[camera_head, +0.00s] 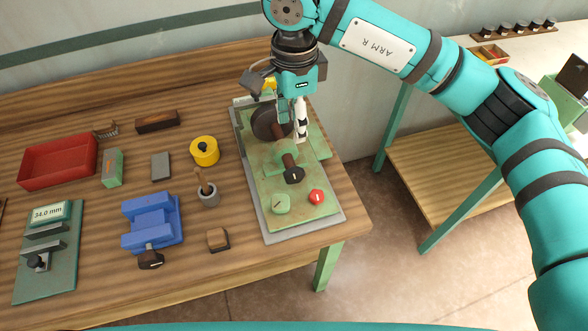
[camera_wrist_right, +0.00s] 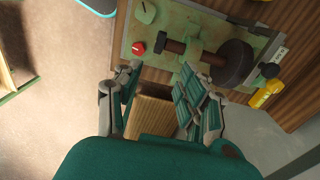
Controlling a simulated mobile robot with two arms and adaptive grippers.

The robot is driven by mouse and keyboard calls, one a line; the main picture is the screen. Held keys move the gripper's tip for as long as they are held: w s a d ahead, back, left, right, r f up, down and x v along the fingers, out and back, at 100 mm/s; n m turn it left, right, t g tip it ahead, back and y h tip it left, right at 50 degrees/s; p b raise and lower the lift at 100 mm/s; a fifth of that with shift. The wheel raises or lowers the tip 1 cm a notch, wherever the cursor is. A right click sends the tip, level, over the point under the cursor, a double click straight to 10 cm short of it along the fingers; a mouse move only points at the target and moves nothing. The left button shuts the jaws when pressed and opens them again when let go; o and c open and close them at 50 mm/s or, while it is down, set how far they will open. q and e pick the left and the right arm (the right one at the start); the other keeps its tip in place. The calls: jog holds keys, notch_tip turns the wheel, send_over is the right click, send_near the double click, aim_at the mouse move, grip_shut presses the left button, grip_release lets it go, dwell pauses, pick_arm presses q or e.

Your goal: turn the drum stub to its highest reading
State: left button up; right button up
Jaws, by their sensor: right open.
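A green machine plate (camera_head: 262,185) with a pale grey border lies at the right end of the bench. On it is a dark round disc (camera_head: 268,122), with a brown shaft through a green support to a black knob (camera_head: 294,175). The disc (camera_wrist_right: 228,64) and brown shaft (camera_wrist_right: 180,47) also show in the right wrist view. I cannot tell for sure which part is the drum stub. My right gripper (camera_head: 292,125) is over the plate beside the disc, hiding part of it. In the wrist view its fingers (camera_wrist_right: 160,72) are apart and empty.
A red button (camera_head: 316,196) and a green knob (camera_head: 281,204) sit at the plate's front. A wooden-handled tool in a grey cup (camera_head: 208,195), blue vise (camera_head: 152,222), yellow drum (camera_head: 204,151) and red tray (camera_head: 58,162) stand leftward. A gauge (camera_head: 48,213) reads 34.0 mm.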

aim_at(294, 169)
notch_tip(294, 169, down, 15)
jog(key=p, duration=0.4)
jog(key=shift+r, duration=0.15)
jog(key=shift+f, duration=0.65)
grip_shut()
